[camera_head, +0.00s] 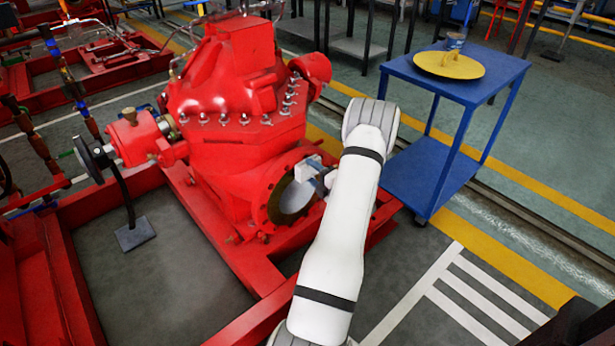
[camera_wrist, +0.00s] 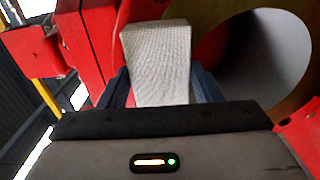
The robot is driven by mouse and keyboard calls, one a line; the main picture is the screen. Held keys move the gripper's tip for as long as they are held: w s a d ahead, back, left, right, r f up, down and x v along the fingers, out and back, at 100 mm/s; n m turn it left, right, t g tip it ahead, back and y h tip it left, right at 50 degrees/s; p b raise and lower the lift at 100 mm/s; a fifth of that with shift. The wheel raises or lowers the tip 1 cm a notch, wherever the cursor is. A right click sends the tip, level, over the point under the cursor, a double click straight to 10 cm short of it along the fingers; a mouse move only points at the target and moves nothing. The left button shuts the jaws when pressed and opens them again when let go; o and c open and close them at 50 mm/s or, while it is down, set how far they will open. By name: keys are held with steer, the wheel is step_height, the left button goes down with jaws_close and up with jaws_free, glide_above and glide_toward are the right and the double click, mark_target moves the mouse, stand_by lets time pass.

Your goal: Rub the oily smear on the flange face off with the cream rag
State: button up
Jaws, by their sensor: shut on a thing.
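The cream rag (camera_wrist: 157,62) is a folded, woven block between the dark blue fingers of my gripper (camera_wrist: 162,86) in the wrist view. In the head view, my gripper (camera_head: 319,181) is at the right side of the pump's flange, with the pale rag (camera_head: 303,172) at its tip. The flange face (camera_head: 273,208) is a brownish ring around a grey round opening; it also shows in the wrist view (camera_wrist: 288,108). The rag is close to the flange's edge; I cannot tell whether it touches. I cannot make out the oily smear; rag and gripper hide part of the face.
The red pump casing (camera_head: 235,85) stands on a red base frame (camera_head: 225,247). A blue table (camera_head: 497,68) at the right holds a yellow round lid-like dish (camera_head: 449,66) and a small can (camera_head: 455,41).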

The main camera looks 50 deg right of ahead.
steer(key=shift+s+d, duration=0.1)
steer(key=shift+d, duration=0.5)
stand_by(0.3)
steer(key=shift+a+p, duration=0.5)
steer(key=shift+a, duration=0.2)
steer(key=shift+a+p, duration=0.3)
steer(key=shift+a, duration=0.6)
steer(key=shift+w, duration=0.2)
steer(key=shift+w+a+p, duration=0.15)
steer(key=shift+a+p, duration=0.35)
steer(key=shift+a, duration=1.1)
